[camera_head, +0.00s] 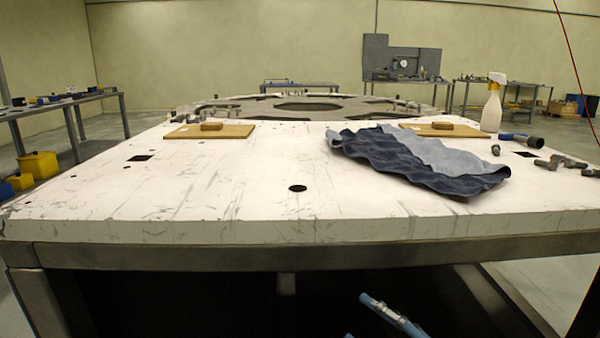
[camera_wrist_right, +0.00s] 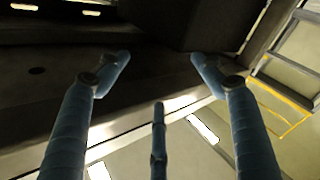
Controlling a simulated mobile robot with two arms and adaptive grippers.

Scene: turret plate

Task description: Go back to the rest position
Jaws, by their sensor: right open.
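Blue finger parts of my right gripper (camera_head: 395,316) also show at the bottom edge of the head view, below the table's front edge in the dark area. The rest of that arm is out of the frame. My left gripper is not in view.
A scratched white table (camera_head: 240,185) stands ahead. On it lie a crumpled blue cloth (camera_head: 410,158), a white spray bottle (camera_head: 491,105), two brown boards (camera_head: 210,131) and metal parts (camera_head: 560,162). The table's front left is clear. A ladder-like frame (camera_wrist_right: 295,75) shows at right in the wrist view.

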